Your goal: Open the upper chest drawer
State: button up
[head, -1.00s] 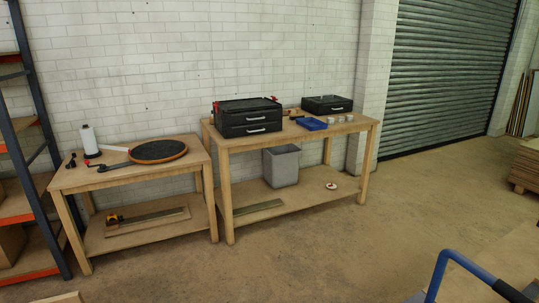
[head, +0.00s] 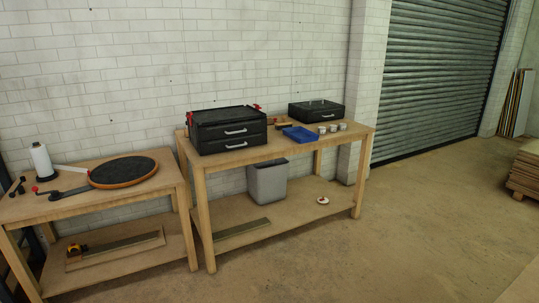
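A black chest (head: 228,129) with two stacked drawers stands on the left part of the right wooden workbench, near the wall. Red clamp-like parts show at the chest's top corners. A separate, lower black chest (head: 316,111) with one handle stands at the right rear of the same bench. My gripper is not in view.
A blue tray (head: 300,134) and small metal tins (head: 332,127) sit on the right workbench (head: 280,150). A grey bin (head: 267,183) stands on its lower shelf. The left bench (head: 100,199) holds a round dark disc (head: 124,170) and a white spool. Concrete floor (head: 400,220) in front is clear.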

aim_at(216, 133)
jog(key=u, duration=0.15)
jog(key=i, duration=0.85)
jog(key=u, duration=0.7)
jog(key=i, duration=0.7)
jog(key=u, duration=0.65)
jog(key=i, duration=0.45)
jog(key=u, duration=0.2)
